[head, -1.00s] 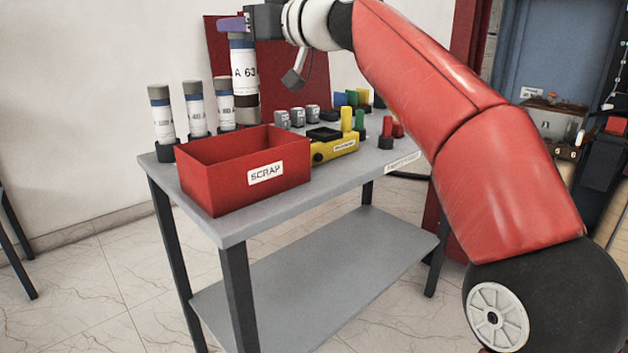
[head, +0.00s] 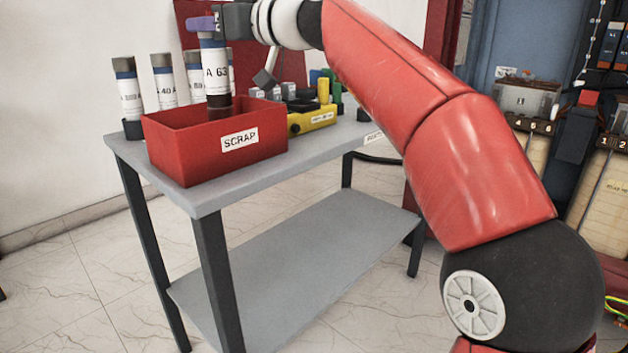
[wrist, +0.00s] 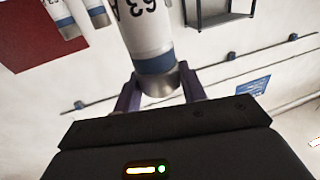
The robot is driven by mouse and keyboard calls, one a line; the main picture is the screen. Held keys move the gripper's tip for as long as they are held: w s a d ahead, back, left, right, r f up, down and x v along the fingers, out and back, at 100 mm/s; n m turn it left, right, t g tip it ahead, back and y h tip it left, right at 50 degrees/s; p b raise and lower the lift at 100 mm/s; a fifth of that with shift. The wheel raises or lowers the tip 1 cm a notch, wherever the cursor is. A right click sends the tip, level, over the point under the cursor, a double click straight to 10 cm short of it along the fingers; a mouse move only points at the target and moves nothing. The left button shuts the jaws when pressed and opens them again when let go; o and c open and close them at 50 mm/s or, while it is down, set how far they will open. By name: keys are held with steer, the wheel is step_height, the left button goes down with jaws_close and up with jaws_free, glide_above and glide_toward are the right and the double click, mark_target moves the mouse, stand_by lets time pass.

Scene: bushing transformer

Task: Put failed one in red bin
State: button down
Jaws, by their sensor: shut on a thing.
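The fuse hangs upright. Its lower end overlaps the open top of the red bin (head: 190,158), labelled SCRAP; I cannot tell how deep it reaches. In the wrist view the fuse (wrist: 148,30) sits between both purple fingers, with its grey metal cap towards me. The bin stands at the near left end of the grey table (head: 270,168).
Several similar white fuses (head: 128,97) stand in dark holders behind the bin. A yellow device (head: 312,119), small grey parts (head: 288,91) and coloured pieces are right of the bin. The lower shelf (head: 300,258) is empty. Wall and red panel lie behind.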

steer(key=c, duration=1)
jaws_free()
steer(key=shift+r, duration=0.1)
steer(key=shift+o, duration=1.3)
steer(key=b+v, duration=0.3)
steer(key=v, duration=0.4)
steer(key=shift+s+d, duration=0.2)
steer(key=shift+d, duration=0.15)
